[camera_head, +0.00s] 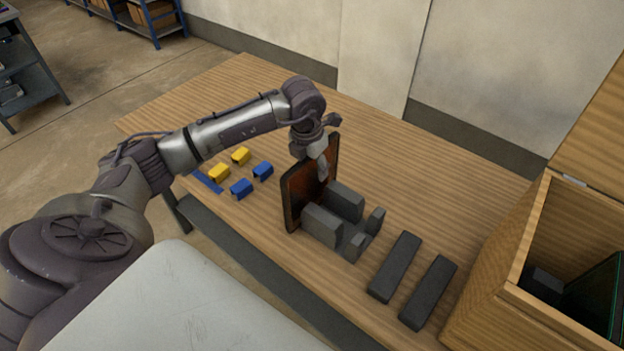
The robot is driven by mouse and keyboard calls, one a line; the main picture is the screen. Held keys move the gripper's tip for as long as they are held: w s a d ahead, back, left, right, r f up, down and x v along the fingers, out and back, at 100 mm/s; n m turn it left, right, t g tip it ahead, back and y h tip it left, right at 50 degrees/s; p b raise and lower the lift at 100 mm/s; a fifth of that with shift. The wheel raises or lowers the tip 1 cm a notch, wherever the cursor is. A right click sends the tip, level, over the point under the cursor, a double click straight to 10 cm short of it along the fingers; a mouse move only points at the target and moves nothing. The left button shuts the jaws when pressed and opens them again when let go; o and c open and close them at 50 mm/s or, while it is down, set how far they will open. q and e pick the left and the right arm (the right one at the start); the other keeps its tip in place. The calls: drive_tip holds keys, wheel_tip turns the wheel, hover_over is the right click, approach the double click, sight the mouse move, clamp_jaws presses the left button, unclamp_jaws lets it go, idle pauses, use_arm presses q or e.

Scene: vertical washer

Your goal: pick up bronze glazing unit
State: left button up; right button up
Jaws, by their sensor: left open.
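The bronze glazing unit (297,199) is a dark-framed, reddish-brown panel. It stands upright on the wooden table, at the left end of a grey slotted holder (321,226). My left gripper (323,168) is at the upper part of the panel, pointing down, and covers part of its face. The jaws are open; whether they straddle the panel's edge or touch it, I cannot tell. My right gripper is not in view.
Two dark grey bars (395,267) lie right of the holder. Small yellow blocks (219,173) and blue blocks (241,188) sit left of the panel. An open wooden box (490,318) with a dark panel inside stands at the right. The table's back middle (420,165) is clear.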

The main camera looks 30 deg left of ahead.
use_arm(q)
drive_tip(key=shift+f, duration=0.3)
drive_tip(key=c, duration=0.9)
clamp_jaws()
drive_tip(key=shift+w+r, duration=0.15)
